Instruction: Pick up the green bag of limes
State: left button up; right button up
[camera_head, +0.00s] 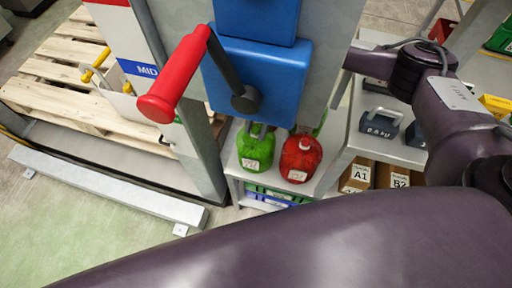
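The green bag of limes (255,148) stands upright on a grey shelf, with a white label on its front. A red bag (300,156) of the same kind stands just to its right. The tops of both are partly hidden by the blue box above them. My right arm comes in from the right, and its far end, by my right gripper (350,64), passes behind the edge of the grey panel. Its fingers are not clear, and I see no contact with the green bag. My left gripper is not in view.
A blue box (262,80) with a red-handled crank (178,80) hangs in front of the bags. A grey weight (380,122) and cardboard boxes (356,176) are at right. A wooden pallet (50,85) lies at left. My purple arm link fills the bottom.

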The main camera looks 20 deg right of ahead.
grip_shut()
